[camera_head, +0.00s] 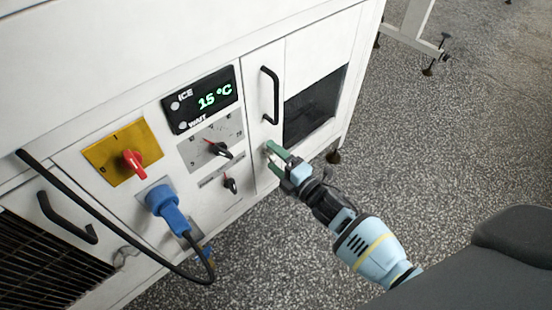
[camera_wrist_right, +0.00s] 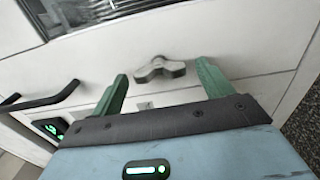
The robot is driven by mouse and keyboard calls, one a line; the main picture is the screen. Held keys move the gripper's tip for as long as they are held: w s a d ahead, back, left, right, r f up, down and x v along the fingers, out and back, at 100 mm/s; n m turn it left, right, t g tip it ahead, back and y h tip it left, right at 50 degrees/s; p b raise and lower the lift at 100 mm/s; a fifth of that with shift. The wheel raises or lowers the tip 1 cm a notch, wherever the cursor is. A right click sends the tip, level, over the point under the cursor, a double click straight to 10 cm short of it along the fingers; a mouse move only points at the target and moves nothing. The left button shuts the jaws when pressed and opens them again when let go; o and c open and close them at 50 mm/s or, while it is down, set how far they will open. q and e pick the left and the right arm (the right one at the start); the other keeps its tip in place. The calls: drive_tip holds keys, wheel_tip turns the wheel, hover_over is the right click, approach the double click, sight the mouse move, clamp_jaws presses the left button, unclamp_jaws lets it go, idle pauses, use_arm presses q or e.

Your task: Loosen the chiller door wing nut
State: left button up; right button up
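The grey metal wing nut (camera_wrist_right: 160,69) sits on the white chiller door (camera_wrist_right: 235,30), its wings spread roughly sideways in the right wrist view. My right gripper (camera_wrist_right: 163,73) is open, with one green finger on each side of the nut. A gap shows between the nut and each finger; I cannot tell whether the fingertips reach its depth. In the head view the right gripper (camera_head: 274,151) is at the lower part of the door, below the black handle (camera_head: 270,95). The nut is hard to make out there behind the fingers. My left gripper is not in view.
Left of the door are the temperature display (camera_head: 200,100), black knobs (camera_head: 220,150), a red switch (camera_head: 133,162) and a blue plug (camera_head: 165,205) with a black cable. A dark grille (camera_head: 315,105) lies right of the handle.

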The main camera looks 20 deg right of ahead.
drive_tip(key=p+v, duration=0.2)
drive_tip(key=v, duration=0.6)
idle(0.4)
